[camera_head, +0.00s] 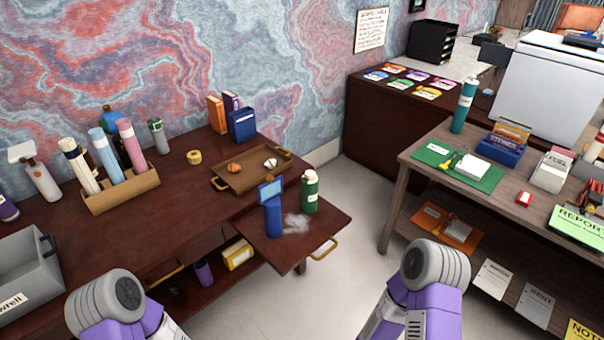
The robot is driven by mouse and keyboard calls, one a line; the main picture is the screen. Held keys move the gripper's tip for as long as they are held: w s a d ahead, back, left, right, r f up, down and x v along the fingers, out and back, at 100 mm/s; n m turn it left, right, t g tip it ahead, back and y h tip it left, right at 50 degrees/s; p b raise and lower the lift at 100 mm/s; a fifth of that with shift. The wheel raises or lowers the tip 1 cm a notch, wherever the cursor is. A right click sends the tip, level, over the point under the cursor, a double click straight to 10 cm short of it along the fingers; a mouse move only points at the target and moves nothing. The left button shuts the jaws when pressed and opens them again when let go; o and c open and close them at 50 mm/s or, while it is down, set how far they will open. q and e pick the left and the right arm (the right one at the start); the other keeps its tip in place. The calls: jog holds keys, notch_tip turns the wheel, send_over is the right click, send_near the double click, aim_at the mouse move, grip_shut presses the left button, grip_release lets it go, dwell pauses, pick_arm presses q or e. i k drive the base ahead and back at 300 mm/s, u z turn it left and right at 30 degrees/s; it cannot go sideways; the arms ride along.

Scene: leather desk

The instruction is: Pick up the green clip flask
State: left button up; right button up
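A teal-green bottle (464,104) with a white label stands on the right desk, and a smaller grey-green bottle (157,136) stands on the left desk against the wall. I cannot make out a clip on any of them. Only purple-and-grey parts of my two arms show at the bottom; neither gripper is visible.
A whitish patch (297,223) lies beside the blue bottle. A wooden tray (231,180) with small items sits behind. A holder (122,193) with several tubes and a grey bin (30,270) stand left. Open floor (350,225) separates the desks.

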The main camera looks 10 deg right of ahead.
aim_at(308, 193)
jog(key=k, duration=0.5)
jog(key=z, duration=1.15)
jog(key=i, duration=1.05)
jog(key=u, duration=0.85)
